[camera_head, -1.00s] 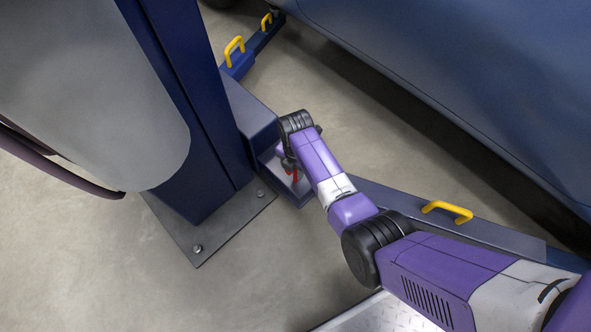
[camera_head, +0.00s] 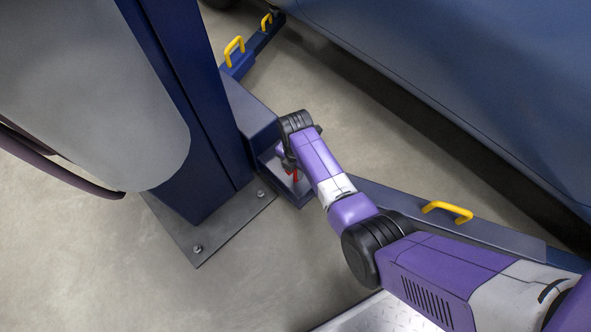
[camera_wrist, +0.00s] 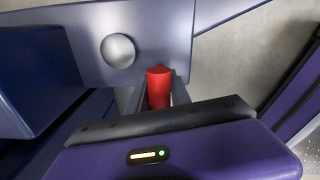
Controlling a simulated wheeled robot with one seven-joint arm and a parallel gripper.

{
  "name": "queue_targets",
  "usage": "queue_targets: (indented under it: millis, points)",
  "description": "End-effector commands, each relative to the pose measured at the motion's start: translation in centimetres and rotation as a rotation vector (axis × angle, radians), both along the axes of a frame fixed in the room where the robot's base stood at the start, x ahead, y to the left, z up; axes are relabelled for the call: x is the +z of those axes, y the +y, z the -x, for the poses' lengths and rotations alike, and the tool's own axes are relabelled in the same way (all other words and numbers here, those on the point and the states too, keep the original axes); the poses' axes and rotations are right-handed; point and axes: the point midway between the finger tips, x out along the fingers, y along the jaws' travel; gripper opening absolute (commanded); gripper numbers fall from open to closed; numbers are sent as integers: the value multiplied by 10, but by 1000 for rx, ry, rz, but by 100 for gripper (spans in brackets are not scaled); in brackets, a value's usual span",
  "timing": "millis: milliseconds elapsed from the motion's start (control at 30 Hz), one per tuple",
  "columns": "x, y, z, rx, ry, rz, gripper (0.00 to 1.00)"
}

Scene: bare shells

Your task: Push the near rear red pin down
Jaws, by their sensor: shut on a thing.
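The red pin (camera_wrist: 159,88) stands upright from a grey-blue bracket plate in the wrist view. My gripper (camera_wrist: 157,100) is at the pin, with its fingers on either side of it and shut on it. The pin's lower part is hidden by my gripper body. In the head view, a small part of the red pin (camera_head: 295,175) shows beside my wrist, above the bracket at the foot of the blue post. My arm hides most of the fingers there.
A silver round bolt head (camera_wrist: 118,51) sits on the plate beside the pin. The blue lift post (camera_head: 190,110) stands on a bolted base plate (camera_head: 190,239). Lift arms with yellow handles (camera_head: 447,211) run beside the blue car body (camera_head: 480,80). Bare floor lies at the lower left.

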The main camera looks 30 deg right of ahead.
Motion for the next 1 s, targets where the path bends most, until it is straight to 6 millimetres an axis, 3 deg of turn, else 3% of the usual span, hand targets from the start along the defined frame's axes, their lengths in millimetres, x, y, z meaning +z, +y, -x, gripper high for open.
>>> queue_targets:
  millis: [267, 533, 833, 867, 933, 1000]
  points:
    - [-6, -1, 2, 4, 5, 2, 0]
    - [-40, -1, 2, 4, 5, 2, 0]
    - [-41, 0, 2, 4, 3, 1, 0]
    - [-41, 0, 2, 4, 3, 1, 28]
    - [-41, 0, 2, 3, 3, 1, 41]
    - [-41, 0, 1, 3, 2, 1, 41]
